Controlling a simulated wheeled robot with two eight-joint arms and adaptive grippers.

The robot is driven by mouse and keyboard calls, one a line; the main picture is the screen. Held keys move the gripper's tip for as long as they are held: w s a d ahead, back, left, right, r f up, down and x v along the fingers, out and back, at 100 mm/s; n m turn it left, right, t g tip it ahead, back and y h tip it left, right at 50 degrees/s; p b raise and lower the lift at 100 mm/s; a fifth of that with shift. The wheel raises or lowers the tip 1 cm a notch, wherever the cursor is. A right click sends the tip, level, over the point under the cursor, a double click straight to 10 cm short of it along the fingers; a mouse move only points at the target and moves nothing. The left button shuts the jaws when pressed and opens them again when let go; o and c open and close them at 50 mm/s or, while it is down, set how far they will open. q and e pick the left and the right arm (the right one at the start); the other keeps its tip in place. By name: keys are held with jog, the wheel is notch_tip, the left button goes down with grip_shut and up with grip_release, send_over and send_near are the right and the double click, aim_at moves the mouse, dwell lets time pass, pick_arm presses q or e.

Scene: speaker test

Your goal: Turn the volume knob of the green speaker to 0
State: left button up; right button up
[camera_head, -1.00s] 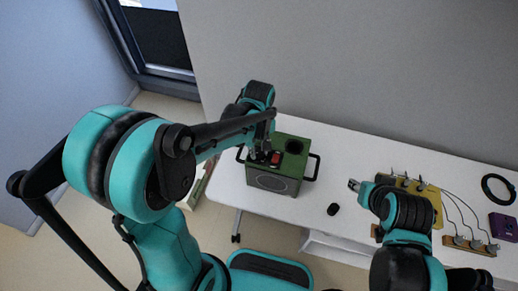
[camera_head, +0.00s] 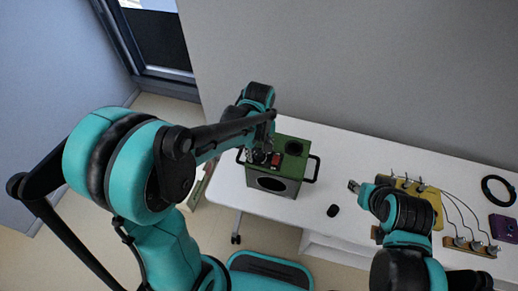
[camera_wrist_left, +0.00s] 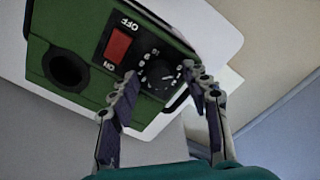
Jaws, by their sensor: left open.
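The green speaker (camera_head: 293,147) stands at the left part of the white table. In the left wrist view, its top panel (camera_wrist_left: 118,22) carries a red ON/OFF switch (camera_wrist_left: 117,45) and a black volume knob (camera_wrist_left: 161,73) with a dial of white marks. I cannot read the knob's setting. My left gripper (camera_head: 262,154) is over the speaker's top. In the left wrist view, its open fingers (camera_wrist_left: 163,84) are on either side of the knob; contact is unclear. My right gripper (camera_head: 355,186) is right of the speaker, apart from it; its jaws are too small to judge.
The speaker has side handles (camera_head: 316,168) and a round top hole (camera_head: 294,148). A small black object (camera_head: 333,210) lies on the white table (camera_head: 270,205). At right are a yellow board (camera_head: 435,200) with cables, a black ring (camera_head: 497,190) and a purple box (camera_head: 503,227).

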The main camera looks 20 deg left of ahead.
pick_arm(q)
notch_tip(320, 180, up, 12)
dwell(0.5)
dwell(0.3)
jog(key=m+t+b, duration=0.2)
jog(key=m+t, duration=0.1)
jog(key=m, duration=0.1)
send_near(259, 154)
jog(key=s+a+r, duration=0.3)
jog(key=s+a+f+m+t, duration=0.1)
jog(key=s+f+m+t, duration=0.2)
jog(key=s+m+t, duration=0.1)
jog(key=shift+s+a+f+m+b, duration=0.3)
jog(key=shift+a+m, duration=0.1)
